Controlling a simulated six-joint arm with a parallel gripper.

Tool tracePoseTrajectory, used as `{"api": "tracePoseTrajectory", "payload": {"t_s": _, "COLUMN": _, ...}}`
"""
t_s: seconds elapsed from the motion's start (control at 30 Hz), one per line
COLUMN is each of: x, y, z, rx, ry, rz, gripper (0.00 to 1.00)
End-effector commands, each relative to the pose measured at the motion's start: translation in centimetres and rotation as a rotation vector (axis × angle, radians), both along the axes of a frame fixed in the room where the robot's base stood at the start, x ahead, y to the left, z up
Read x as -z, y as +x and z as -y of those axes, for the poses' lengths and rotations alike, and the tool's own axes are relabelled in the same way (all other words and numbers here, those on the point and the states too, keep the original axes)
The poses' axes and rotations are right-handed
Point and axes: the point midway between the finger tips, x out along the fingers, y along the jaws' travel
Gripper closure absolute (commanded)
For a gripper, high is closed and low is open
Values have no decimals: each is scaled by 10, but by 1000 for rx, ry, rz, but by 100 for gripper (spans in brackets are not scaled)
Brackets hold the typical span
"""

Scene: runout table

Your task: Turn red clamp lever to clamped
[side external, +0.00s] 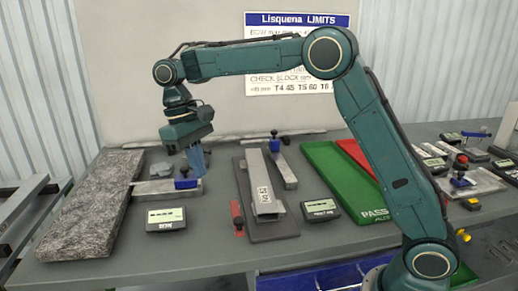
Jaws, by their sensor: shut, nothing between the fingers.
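My gripper (197,162) points down at the left of the table, with its blue fingers shut and empty. It is just above or beside a blue block (185,183) on a grey metal bar; I cannot tell whether they touch. A small upright red piece (237,214) stands at the left edge of a dark plate, to the right of and nearer than my gripper. A red knob (462,158) also tops a blue-based fixture at the far right. I cannot tell for certain which red part is the clamp lever, nor its setting.
A rough stone slab (90,205) lies left. A small display box (166,219) sits in front of my gripper, another (320,209) right of the labelled metal channel (264,190). A green PASS panel (345,180) and a red panel (358,152) lie beyond. Grey table shows between them.

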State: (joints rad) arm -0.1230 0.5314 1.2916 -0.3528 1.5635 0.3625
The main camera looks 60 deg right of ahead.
Motion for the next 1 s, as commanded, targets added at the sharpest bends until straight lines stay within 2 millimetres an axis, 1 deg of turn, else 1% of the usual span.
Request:
{"api": "tracePoseTrajectory", "payload": {"t_s": 0.27, "x": 7, "y": -2, "z": -1, "rx": 0, "ry": 4, "rz": -1, "gripper": 100}}
{"api": "tracePoseTrajectory", "payload": {"t_s": 0.63, "x": 25, "y": -7, "z": 1, "rx": 0, "ry": -1, "rz": -1, "gripper": 100}}
{"api": "tracePoseTrajectory", "payload": {"t_s": 1.0, "x": 80, "y": -21, "z": 2, "rx": -1, "ry": -1, "rz": -3, "gripper": 100}}
